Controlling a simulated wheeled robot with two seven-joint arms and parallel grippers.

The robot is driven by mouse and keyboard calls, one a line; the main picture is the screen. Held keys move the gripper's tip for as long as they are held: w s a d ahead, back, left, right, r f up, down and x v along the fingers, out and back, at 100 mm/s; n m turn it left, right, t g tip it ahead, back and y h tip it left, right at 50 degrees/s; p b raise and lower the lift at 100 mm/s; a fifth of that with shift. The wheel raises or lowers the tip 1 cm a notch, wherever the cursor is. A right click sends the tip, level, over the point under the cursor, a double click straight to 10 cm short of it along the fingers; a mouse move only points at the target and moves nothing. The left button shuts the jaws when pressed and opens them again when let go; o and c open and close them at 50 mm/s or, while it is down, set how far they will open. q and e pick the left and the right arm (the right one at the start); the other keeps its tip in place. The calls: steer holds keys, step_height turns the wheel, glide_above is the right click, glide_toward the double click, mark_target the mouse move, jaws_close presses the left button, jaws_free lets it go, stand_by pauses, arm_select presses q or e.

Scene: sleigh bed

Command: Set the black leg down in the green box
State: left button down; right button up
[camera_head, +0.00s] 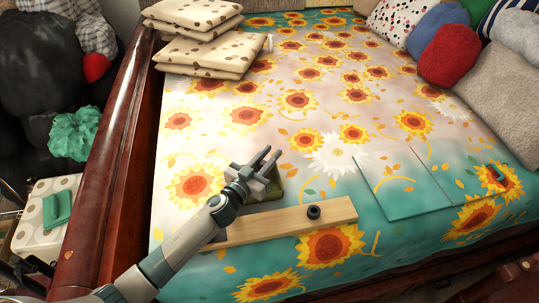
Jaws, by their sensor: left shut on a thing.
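My left gripper (267,161) reaches in from the lower left and is over the green box (292,188). It is shut on the black leg, which is mostly hidden between the grey fingers. The green box is a small, low, dark green box on the bed, with its left part hidden behind my gripper. A short round black piece (313,212) stands on a pale wooden board (280,222) just in front of the box. My right gripper is not in view.
The bed has a sunflower cover (352,95). Folded spotted cushions (205,55) lie at the back left, and several pillows (450,55) at the right. Flat teal-and-white panels (405,185) lie right of the box. A dark red bed rail (110,170) runs along the left.

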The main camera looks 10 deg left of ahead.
arm_select(q)
steer(key=shift+f, duration=0.25)
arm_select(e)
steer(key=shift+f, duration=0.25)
arm_select(q)
steer(key=c, duration=1.5)
jaws_free()
steer(key=shift+o, duration=0.2)
steer(key=s+d+r+b, duration=0.1)
steer(key=s+d+r, duration=0.3)
steer(key=d+r, duration=0.7)
steer(key=shift+b, duration=0.35)
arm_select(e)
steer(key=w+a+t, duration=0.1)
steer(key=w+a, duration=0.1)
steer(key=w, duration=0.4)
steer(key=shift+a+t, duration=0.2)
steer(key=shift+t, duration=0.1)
arm_select(q)
steer(key=shift+s, duration=0.1)
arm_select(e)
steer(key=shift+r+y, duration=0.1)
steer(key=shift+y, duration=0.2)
